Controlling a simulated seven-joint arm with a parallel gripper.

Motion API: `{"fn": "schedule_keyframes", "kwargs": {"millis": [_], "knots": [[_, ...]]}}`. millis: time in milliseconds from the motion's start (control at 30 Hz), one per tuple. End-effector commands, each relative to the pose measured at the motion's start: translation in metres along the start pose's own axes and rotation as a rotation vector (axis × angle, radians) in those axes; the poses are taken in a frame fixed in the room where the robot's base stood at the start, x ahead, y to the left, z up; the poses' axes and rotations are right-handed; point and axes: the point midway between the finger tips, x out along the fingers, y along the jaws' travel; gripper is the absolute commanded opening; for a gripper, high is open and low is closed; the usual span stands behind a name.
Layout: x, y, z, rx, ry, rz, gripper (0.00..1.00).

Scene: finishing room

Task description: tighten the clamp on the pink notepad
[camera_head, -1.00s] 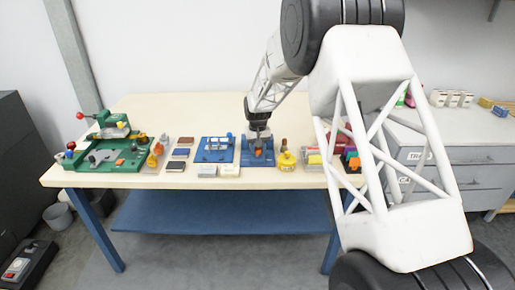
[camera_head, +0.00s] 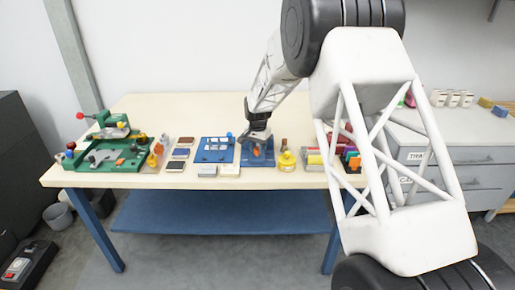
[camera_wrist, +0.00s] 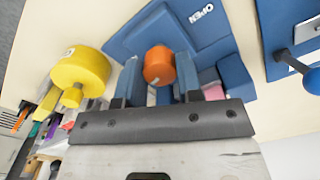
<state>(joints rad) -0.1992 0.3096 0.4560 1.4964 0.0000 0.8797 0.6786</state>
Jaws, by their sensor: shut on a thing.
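The clamp (camera_head: 268,160) is a blue fixture on the table, left of the arm's large link. In the wrist view its blue body (camera_wrist: 148,28) carries the word OPEN. Its orange knob (camera_wrist: 158,64) sits between the fingers of my gripper (camera_wrist: 157,72), which is shut on it. In the head view my gripper (camera_head: 257,141) comes down over the fixture and partly hides it. A small pink block (camera_wrist: 208,77), seemingly the notepad's edge, shows right of the fingers, beside blue parts. Most of it is hidden.
A yellow round container (camera_head: 286,162) stands close to the right of the clamp. A blue board (camera_head: 213,151) with a blue ball handle (camera_head: 230,135) lies to its left. A green machine (camera_head: 108,150) stands far left. The table's back is clear.

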Motion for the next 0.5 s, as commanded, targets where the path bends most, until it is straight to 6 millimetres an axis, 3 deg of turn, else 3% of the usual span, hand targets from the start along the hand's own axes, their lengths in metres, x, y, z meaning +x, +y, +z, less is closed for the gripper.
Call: {"fn": "schedule_keyframes", "kwargs": {"millis": [400, 433, 500], "knots": [[-0.0007, -0.0001, 0.0, 0.01, 0.0, 0.0, 0.1], [-0.0007, -0.0001, 0.0, 0.01, 0.0, 0.0, 0.36], [-0.0007, -0.0001, 0.0, 0.01, 0.0, 0.0, 0.47]]}}
